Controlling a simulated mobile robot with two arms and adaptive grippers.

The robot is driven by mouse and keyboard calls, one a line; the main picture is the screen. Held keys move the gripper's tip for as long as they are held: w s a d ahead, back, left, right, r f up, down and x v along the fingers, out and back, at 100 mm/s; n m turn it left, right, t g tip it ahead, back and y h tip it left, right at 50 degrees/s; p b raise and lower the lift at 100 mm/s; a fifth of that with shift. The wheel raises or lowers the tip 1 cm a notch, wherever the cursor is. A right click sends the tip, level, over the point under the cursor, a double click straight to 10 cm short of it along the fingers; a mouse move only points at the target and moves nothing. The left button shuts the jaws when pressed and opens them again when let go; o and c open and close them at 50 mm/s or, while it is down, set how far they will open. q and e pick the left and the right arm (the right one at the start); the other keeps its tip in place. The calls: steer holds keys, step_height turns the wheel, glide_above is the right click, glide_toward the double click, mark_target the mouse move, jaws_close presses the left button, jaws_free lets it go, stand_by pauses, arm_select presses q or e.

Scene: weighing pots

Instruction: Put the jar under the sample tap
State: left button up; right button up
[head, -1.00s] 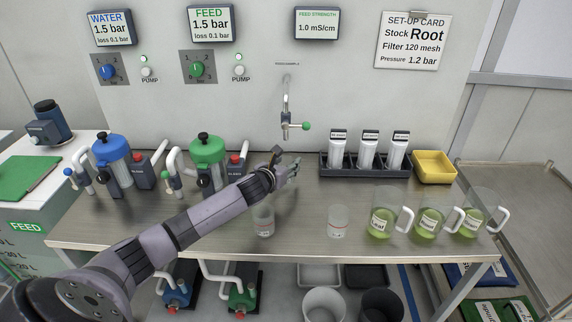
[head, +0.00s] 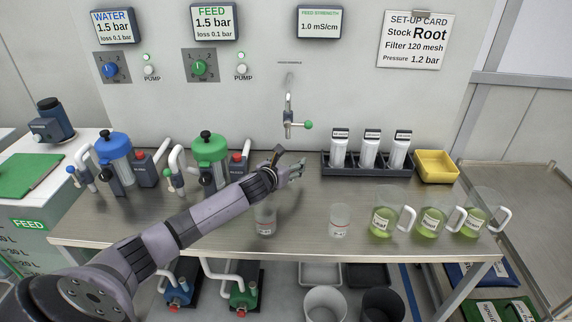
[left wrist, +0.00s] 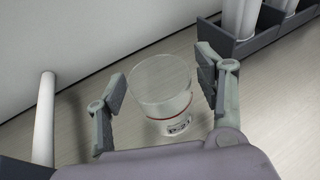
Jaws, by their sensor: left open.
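My left gripper (head: 290,166) is open over the bench, below and in front of the sample tap (head: 288,117), which has a green knob. In the left wrist view a clear jar (left wrist: 163,90) with a red line and a white label stands upright between the spread fingers of the gripper (left wrist: 163,85). Gaps show on both sides of it. In the head view I cannot clearly make out this jar at the gripper. Two more clear jars, one beside my forearm (head: 265,220) and one further right (head: 339,220), stand nearer the front edge. My right gripper is out of view.
A dark rack of white tubes (head: 345,168) and a yellow tray (head: 435,167) stand right of the tap. Several labelled green-liquid jugs (head: 381,222) stand at front right. Blue (head: 113,150) and green filter units (head: 210,148) stand left. The bench between rack and jugs is clear.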

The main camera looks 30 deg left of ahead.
arm_select(q)
steer(key=v, duration=1.2)
steer(key=shift+r, duration=0.2)
